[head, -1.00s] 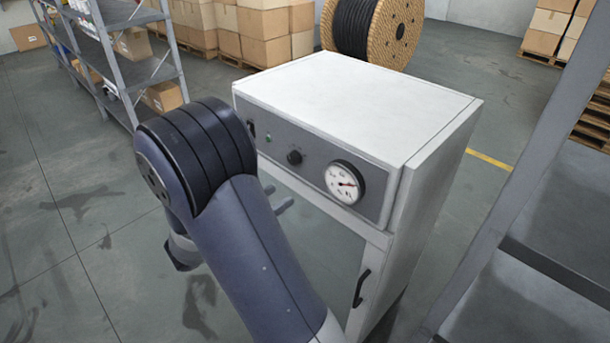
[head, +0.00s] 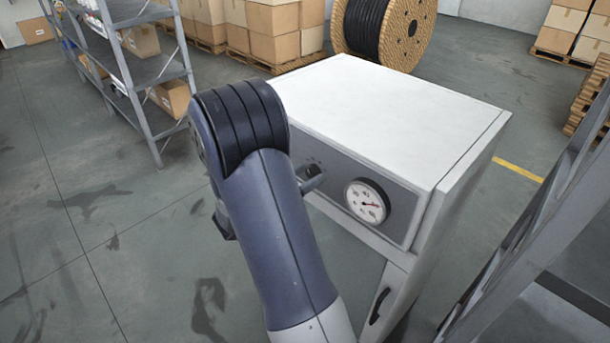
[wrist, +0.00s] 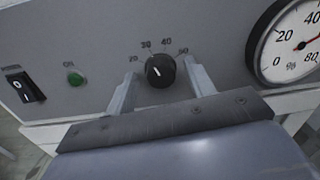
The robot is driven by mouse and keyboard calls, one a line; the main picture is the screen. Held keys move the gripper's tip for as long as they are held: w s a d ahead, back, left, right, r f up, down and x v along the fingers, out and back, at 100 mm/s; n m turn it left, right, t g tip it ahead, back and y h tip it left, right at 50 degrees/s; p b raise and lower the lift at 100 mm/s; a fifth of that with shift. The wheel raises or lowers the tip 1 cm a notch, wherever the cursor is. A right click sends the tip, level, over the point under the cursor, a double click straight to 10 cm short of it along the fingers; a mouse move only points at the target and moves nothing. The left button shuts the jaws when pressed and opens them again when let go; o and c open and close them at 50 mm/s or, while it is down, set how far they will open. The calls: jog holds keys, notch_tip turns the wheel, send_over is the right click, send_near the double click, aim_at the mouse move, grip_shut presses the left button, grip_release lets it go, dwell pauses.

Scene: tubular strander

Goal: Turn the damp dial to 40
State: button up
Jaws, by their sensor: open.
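The damp dial (wrist: 160,70) is a round black knob on the grey control panel (wrist: 215,22), with the numbers 20, 30, 40 and a blurred last one arched above it. A small white mark shows on its face, near the middle; I cannot read its exact setting. My gripper (wrist: 162,72) is open, with one finger on each side of the dial. I cannot tell whether either finger touches it. In the head view my gripper (head: 312,178) is at the panel, and the arm and fingers hide the dial.
A round white gauge with a red needle (head: 367,202) sits right of the dial. A black rocker switch (wrist: 22,86) and green lamp (wrist: 76,77) are to its left. The white cabinet (head: 390,110) has a handle (head: 378,306) below. A grey metal frame (head: 540,230) stands at right.

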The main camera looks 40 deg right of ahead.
jog(key=c, duration=1)
jog(key=shift+f+m+b, duration=0.1)
jog(key=shift+m+b, duration=0.2)
jog(key=shift+b, duration=0.05)
jog(key=shift+f+m+b, duration=0.15)
jog(key=shift+m+b, duration=0.65)
jog(key=shift+b, duration=0.3)
jog(key=m+b, duration=0.2)
jog(key=shift+b, duration=0.4)
jog(key=m+b, duration=0.3)
jog(key=shift+s+b, duration=0.1)
jog(key=shift+b, duration=0.2)
jog(key=shift+r+m, duration=0.25)
jog(key=shift+m, duration=0.15)
